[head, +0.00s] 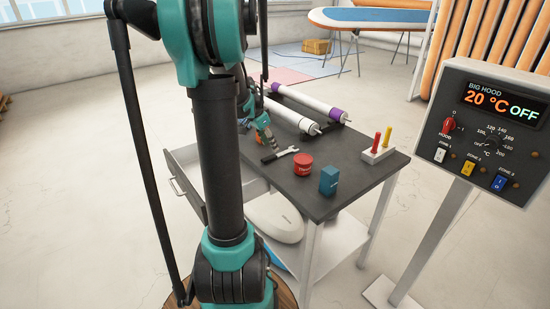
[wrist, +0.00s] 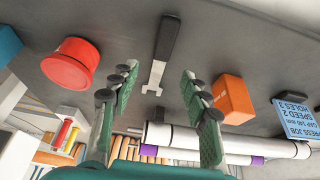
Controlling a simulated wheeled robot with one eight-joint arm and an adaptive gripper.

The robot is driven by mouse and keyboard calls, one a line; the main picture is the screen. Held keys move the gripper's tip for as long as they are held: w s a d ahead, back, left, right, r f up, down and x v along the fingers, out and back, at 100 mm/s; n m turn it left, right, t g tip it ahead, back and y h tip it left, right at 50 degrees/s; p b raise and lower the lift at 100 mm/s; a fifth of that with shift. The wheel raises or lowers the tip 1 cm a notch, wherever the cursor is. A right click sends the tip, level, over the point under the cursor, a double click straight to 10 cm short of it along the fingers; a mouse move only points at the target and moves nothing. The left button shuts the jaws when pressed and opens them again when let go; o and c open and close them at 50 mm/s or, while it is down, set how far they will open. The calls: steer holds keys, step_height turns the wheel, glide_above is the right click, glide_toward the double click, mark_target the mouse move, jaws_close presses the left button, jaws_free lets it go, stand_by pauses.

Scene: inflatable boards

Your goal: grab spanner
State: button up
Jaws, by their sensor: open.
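The spanner (head: 281,154) lies flat on the dark table top, with a black handle and a silver open-ended head. In the wrist view the spanner (wrist: 166,42) lies beyond and between my fingertips, its silver head nearest to them and its handle pointing away. My gripper (wrist: 159,74) is open, with green-padded fingers on either side of the spanner's line and nothing between them. A gap shows between the fingers and the spanner.
A red tin (head: 303,165) and a blue box (head: 328,181) stand near the spanner. An orange box (wrist: 233,99) is close to my right finger in the wrist view. White rolls (head: 310,105) lie behind. A holder with red and yellow tools (head: 378,154) stands at right.

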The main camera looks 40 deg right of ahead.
mark_target(275, 155)
steer(key=shift+x, duration=2.9)
steer(key=shift+a+f, duration=0.1)
jaws_close()
